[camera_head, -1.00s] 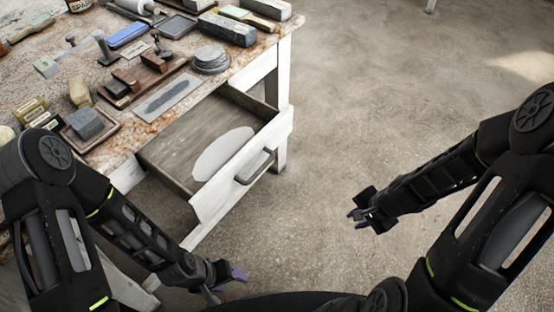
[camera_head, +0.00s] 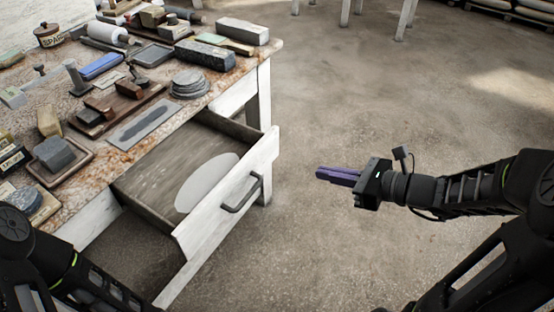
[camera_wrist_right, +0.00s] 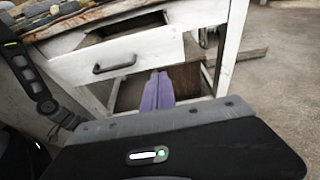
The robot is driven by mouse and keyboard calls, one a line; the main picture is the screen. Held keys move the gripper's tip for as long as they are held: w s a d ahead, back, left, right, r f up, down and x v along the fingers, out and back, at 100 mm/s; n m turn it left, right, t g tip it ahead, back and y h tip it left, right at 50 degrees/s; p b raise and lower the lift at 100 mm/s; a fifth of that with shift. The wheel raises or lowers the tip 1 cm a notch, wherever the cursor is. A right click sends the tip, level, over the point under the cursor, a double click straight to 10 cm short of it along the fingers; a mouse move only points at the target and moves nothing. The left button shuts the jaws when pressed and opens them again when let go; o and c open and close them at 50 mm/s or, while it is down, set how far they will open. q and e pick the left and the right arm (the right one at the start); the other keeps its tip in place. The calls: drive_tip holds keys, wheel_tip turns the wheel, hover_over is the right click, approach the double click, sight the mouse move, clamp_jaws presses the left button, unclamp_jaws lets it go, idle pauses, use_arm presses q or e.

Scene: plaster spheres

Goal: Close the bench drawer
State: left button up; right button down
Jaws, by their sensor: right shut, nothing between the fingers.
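The bench drawer (camera_head: 150,192) stands pulled out of the white wooden bench (camera_head: 266,88) in the head view. Its white front (camera_head: 222,207) carries a dark bar handle (camera_head: 242,193). A pale oval patch lies on the drawer floor. My right gripper (camera_head: 320,173) is shut and empty, with its purple fingers pointing left toward the drawer front, apart from it. In the right wrist view the purple fingers (camera_wrist_right: 157,90) overlap the lower edge of the drawer front (camera_wrist_right: 122,57), with the handle (camera_wrist_right: 115,65) to their left. My left arm shows at lower left; its gripper is out of view.
The bench top holds several tools and blocks, among them a grey block (camera_head: 204,53), stacked grey discs (camera_head: 189,83) and a flat plate (camera_head: 143,126). The concrete floor right of the drawer is clear. Other table legs (camera_head: 404,20) stand at the back.

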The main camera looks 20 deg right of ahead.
drive_tip(key=b+x, duration=0.1)
drive_tip(key=x, duration=0.7)
drive_tip(key=b+x, duration=0.1)
drive_tip(key=x, duration=0.3)
drive_tip(key=shift+w+a+r+b, duration=0.2)
drive_tip(key=shift+w+a+b, duration=0.1)
drive_tip(key=shift+w+b, duration=0.05)
drive_tip(key=shift+w+a, duration=0.3)
drive_tip(key=shift+w, duration=0.1)
drive_tip(key=b, duration=0.4)
approach(212, 139)
drive_tip(key=w+a, duration=0.3)
drive_tip(key=w+a+b, duration=0.1)
drive_tip(key=w+a, duration=0.2)
drive_tip(key=w, duration=0.1)
drive_tip(key=shift+a+r, duration=0.2)
drive_tip(key=shift+r, duration=0.05)
drive_tip(key=shift+w+r, duration=0.1)
drive_tip(key=shift+r, duration=0.15)
drive_tip(key=shift+r, duration=0.1)
